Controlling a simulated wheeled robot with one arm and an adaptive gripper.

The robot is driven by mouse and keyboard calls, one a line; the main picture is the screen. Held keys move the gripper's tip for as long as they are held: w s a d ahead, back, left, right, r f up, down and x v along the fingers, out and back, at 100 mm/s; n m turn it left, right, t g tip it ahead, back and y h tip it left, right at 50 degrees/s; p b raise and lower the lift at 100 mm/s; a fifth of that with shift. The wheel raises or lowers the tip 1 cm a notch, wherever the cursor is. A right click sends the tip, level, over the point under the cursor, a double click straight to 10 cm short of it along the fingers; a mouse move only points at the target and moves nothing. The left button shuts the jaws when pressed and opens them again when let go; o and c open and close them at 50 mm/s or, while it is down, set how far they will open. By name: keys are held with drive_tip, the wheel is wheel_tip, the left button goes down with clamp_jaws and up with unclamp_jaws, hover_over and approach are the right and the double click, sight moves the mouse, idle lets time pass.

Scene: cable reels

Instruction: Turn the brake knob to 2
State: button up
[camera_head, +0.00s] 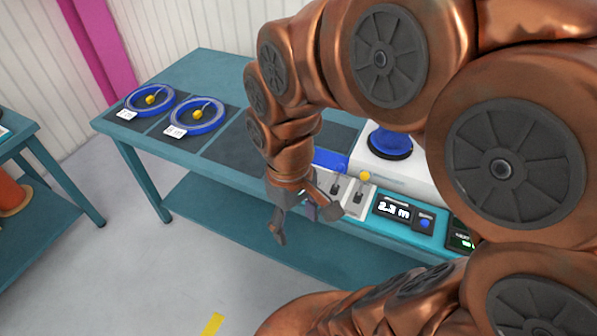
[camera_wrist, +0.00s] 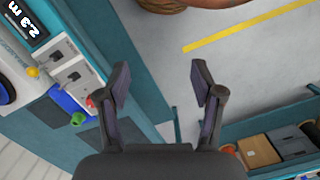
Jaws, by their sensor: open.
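My gripper (camera_head: 304,216) is open and empty in front of the teal bench's front edge. I cannot tell which is the brake knob, and no scale numbers are readable. A yellow ball-shaped part (camera_head: 364,176) stands behind the plates. My arm hides part of the bench.
A lit display (camera_head: 393,209) and a blue button (camera_head: 424,223) are right of the plates. Red (camera_wrist: 91,102) and green (camera_wrist: 77,119) parts lie nearer the fingers. Two blue cable reels (camera_head: 198,116) lie at the bench's left. Open floor (camera_head: 150,260) lies in front.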

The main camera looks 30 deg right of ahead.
drive_tip(key=w+d+f+n+b, duration=0.1)
drive_tip(key=w+d+f, duration=0.3)
drive_tip(key=w+d, duration=0.2)
drive_tip(key=w+d+f+n+t+b, duration=0.1)
drive_tip(key=w+d+f, duration=0.3)
drive_tip(key=w, duration=0.5)
drive_tip(key=w+d+f+n+b, duration=0.1)
drive_tip(key=w+d+f+n, duration=0.2)
drive_tip(key=w+d, duration=0.5)
drive_tip(key=shift+w+d+f+t, duration=0.15)
drive_tip(key=shift+d+f, duration=0.1)
drive_tip(key=shift+f, duration=0.15)
drive_tip(key=shift+w+d+f+t, duration=0.15)
drive_tip(key=shift+d+f, duration=0.05)
drive_tip(key=shift+f, duration=0.2)
drive_tip(key=shift+d+f, duration=0.1)
drive_tip(key=shift+f, duration=0.4)
drive_tip(key=shift+w+d+f+p, duration=0.1)
drive_tip(key=shift+f+p, duration=1.1)
drive_tip(key=shift+f, duration=2.25)
drive_tip(key=c, duration=1.1)
